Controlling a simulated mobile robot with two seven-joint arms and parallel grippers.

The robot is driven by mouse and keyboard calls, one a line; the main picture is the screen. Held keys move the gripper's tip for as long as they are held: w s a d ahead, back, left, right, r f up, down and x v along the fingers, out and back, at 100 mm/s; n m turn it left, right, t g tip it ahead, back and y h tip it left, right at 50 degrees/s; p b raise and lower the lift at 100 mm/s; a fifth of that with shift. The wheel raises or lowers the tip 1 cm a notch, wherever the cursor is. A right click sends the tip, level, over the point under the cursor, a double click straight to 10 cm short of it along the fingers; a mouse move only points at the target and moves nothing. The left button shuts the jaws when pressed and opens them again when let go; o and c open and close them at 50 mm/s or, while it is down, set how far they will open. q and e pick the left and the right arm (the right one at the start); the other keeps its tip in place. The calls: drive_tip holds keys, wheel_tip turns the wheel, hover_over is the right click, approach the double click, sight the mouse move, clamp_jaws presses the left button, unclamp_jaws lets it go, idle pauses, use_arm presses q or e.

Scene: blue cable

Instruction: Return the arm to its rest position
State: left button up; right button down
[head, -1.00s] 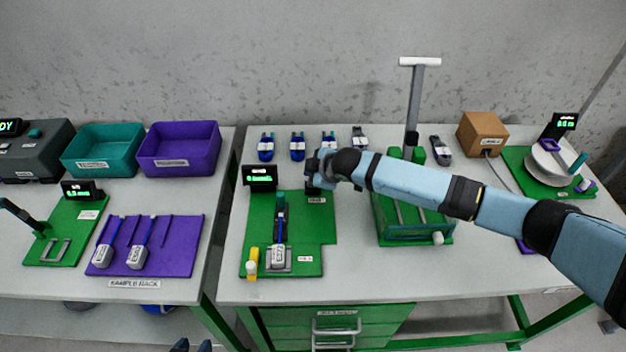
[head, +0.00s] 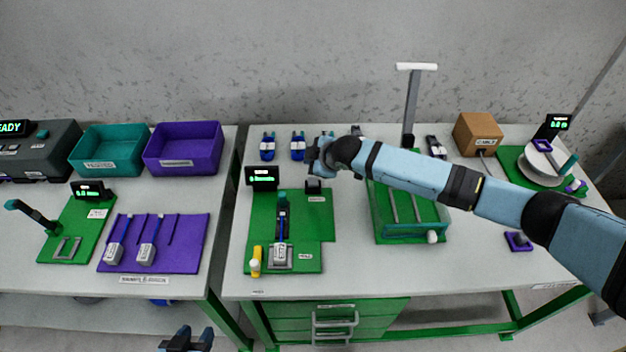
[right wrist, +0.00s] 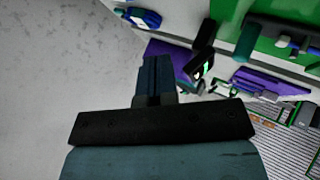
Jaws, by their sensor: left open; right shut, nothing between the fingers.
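My right arm reaches in from the right in the head view. Its gripper (head: 314,163) hangs over the back of the green test board (head: 318,225), above the table. In the right wrist view the fingers (right wrist: 154,68) are together with nothing between them. My left gripper (head: 188,338) shows at the bottom edge of the head view, in front of the tables, open and empty. A white connector (head: 280,253) with a blue cable stands in the fixture on the green board, apart from both grippers.
A green press with a tall lever (head: 410,105) stands under my right arm. Several blue connectors (head: 267,147) line the back. A brown box (head: 478,134) and a reel (head: 541,165) are at right. The left table holds bins (head: 183,148) and a purple rack (head: 185,235).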

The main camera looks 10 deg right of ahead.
idle(0.3)
